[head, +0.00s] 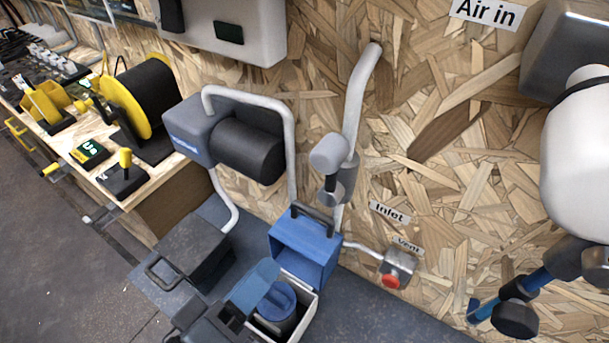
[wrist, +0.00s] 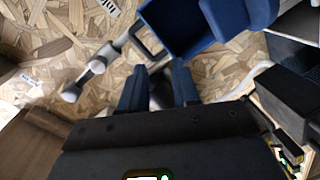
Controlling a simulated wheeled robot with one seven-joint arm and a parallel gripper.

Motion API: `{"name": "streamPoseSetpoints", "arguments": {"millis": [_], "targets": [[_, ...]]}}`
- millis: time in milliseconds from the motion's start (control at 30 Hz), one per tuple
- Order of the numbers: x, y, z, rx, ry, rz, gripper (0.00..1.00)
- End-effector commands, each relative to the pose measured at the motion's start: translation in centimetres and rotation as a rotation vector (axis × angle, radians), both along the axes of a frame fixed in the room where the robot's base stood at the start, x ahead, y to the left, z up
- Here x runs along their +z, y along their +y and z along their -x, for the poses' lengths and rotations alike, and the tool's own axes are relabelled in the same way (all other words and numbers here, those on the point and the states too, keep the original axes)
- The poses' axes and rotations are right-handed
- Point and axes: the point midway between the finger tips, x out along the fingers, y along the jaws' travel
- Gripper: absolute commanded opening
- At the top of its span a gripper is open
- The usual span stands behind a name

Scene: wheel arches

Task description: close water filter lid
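A white-rimmed container (head: 310,305) stands low in the head view and looks like the water filter. A round blue part (head: 277,303) sits inside it. Blue parts (wrist: 238,14) also show at the top of the wrist view; which part is which is unclear there. My gripper (wrist: 158,82) shows in the wrist view as two blue fingers apart, with no object clearly held between them. I cannot pick the fingers out surely in the head view.
A blue open-sided box (head: 290,245) with a black handle stands just behind the container; it shows in the wrist view (wrist: 180,25). A black box (head: 190,250) is left. Pipes and a red-ended valve (head: 392,280) run along the chipboard wall. Floor is clear at lower left.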

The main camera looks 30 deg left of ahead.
Motion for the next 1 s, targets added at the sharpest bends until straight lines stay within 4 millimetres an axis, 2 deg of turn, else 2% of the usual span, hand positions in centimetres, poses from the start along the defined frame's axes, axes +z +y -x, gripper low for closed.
{"name": "streamPoseSetpoints", "arguments": {"millis": [33, 300, 633, 1000], "targets": [[2.0, -0.4, -1.1, 0.001, 0.022, 0.075, 0.31], [3.4, -1.7, -4.4, 0.04, 0.118, 0.379, 0.31], [3.1, -2.1, -6.1, 0.054, 0.144, 0.458, 0.31], [1.9, -2.8, -11.3, 0.054, 0.143, 0.455, 0.31]]}}
